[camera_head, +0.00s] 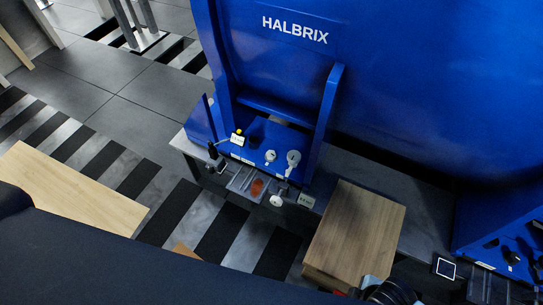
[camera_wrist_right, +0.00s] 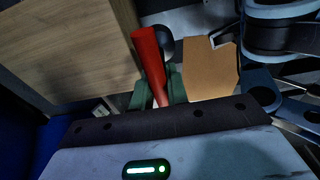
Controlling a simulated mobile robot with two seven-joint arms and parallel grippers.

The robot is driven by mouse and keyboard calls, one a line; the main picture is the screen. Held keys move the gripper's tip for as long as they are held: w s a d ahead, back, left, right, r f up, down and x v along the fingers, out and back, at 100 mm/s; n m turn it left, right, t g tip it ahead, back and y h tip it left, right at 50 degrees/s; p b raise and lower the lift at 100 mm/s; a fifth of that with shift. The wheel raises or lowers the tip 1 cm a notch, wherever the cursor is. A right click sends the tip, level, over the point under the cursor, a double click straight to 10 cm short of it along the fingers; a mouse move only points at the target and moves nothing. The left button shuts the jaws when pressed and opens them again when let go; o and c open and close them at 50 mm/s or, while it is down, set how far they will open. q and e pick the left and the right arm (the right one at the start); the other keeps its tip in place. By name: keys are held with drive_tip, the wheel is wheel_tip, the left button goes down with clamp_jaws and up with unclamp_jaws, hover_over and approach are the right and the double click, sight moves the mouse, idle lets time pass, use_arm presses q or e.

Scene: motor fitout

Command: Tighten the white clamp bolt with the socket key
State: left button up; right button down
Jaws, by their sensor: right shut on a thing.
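My right gripper (camera_wrist_right: 157,88), with green fingers, is shut on a red handle (camera_wrist_right: 148,55) in the right wrist view. The handle tapers; it may be the socket key, but no socket end is clear. I cannot tell which is the white clamp bolt. The right gripper's jaws are not clear in the head view. My left gripper is not in view.
The blue HALBRIX machine (camera_head: 400,90) fills the upper right. A wooden box (camera_head: 355,235) stands right of the fittings. A tray with an orange item (camera_head: 257,187) lies before the ledge. A pale wooden board (camera_head: 75,190) is at left. Striped floor (camera_head: 175,215) lies between.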

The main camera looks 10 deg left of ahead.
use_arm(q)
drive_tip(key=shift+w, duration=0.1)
